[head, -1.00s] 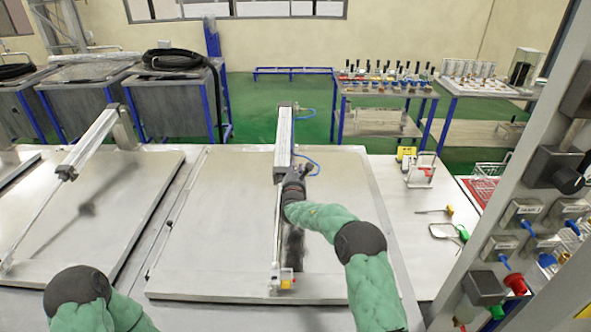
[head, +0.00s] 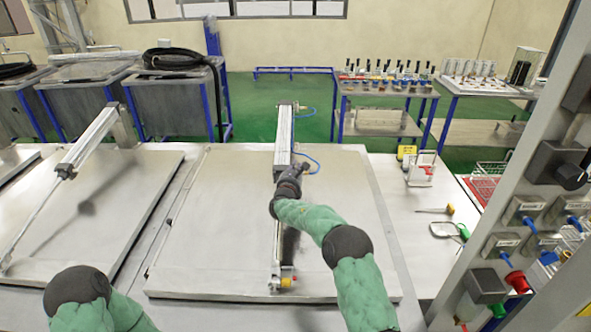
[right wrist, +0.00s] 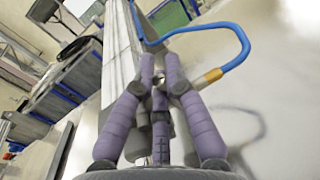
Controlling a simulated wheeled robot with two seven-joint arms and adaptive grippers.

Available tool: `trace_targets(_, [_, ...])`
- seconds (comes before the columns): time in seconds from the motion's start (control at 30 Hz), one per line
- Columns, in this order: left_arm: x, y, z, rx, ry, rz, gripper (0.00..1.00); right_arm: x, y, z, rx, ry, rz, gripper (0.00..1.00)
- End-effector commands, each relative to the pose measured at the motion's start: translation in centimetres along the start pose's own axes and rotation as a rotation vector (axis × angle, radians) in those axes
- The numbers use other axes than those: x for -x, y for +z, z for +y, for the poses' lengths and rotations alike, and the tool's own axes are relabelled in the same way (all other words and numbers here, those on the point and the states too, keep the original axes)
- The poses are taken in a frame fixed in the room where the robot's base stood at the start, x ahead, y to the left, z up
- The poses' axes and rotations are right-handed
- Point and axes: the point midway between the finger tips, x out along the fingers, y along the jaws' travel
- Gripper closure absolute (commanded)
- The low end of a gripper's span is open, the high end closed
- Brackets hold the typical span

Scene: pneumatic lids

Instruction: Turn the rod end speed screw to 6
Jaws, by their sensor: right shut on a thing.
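The pneumatic cylinder (head: 283,145) lies lengthwise over the middle lid (head: 215,215). Its rod runs down to an end fitting (head: 285,279) near the lid's front edge. My right gripper (head: 296,168) is at the near end of the cylinder body, beside the blue hose. In the right wrist view, the purple fingers of my right gripper (right wrist: 160,78) are close together around a small grey part, which seems to be the rod end speed screw (right wrist: 159,84). The fingers hide most of it, and its setting cannot be read. My left gripper is out of view.
A blue hose (right wrist: 243,48) with a brass fitting (right wrist: 208,78) loops close to the right fingers. A second lid with its cylinder (head: 95,138) is at the left. A panel of valves (head: 515,210) stands at the right. Tools lie on the right bench (head: 405,210).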

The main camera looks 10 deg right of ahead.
Motion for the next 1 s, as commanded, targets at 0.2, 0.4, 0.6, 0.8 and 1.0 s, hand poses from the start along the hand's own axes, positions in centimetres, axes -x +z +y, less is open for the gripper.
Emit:
trace_targets(0.2, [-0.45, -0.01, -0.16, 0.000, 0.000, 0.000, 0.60, -0.09, 0.57, -0.05, -0.023, -0.102, -0.009, 1.00])
trace_targets(0.4, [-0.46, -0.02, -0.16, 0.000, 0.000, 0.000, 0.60, -0.07, 0.73, -0.17, -0.027, -0.125, -0.008, 1.00])
trace_targets(0.6, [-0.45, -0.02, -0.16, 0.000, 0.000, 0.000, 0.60, -0.08, 0.79, -0.17, -0.027, -0.124, -0.009, 1.00])
trace_targets(0.8, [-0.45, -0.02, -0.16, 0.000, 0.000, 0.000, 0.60, -0.06, 0.68, -0.13, -0.026, -0.123, -0.007, 0.77])
trace_targets(1.0, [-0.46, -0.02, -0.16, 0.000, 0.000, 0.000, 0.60, -0.02, 0.49, -0.07, -0.025, -0.122, -0.005, 0.77])
